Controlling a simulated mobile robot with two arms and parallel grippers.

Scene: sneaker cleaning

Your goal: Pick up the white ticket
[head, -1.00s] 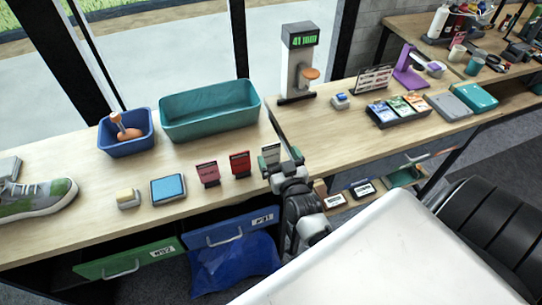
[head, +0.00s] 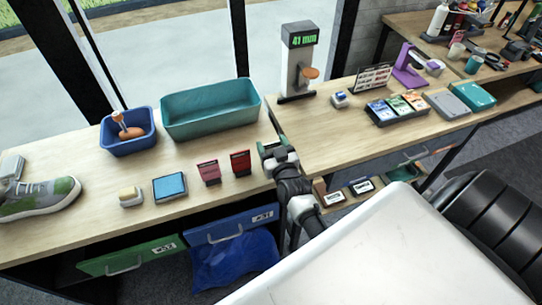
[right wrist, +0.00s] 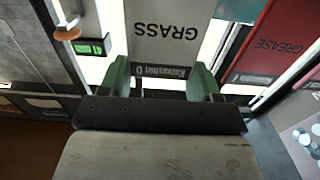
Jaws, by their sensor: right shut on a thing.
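The white ticket (right wrist: 165,35) fills the upper middle of the right wrist view, with "GRASS" printed on it upside down. My right gripper (right wrist: 161,78) is shut on its lower part, one green finger on each side. In the head view my right gripper (head: 276,148) is over the tabletop, right of the red tickets. It hides the white ticket there. My left gripper is in neither view.
A red ticket (head: 241,162) and a dark pink ticket (head: 209,172) stand left of my right gripper. A blue pad (head: 170,187), a teal bin (head: 211,112) and a blue bin (head: 128,148) are further left. The display stand (head: 299,65) is behind.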

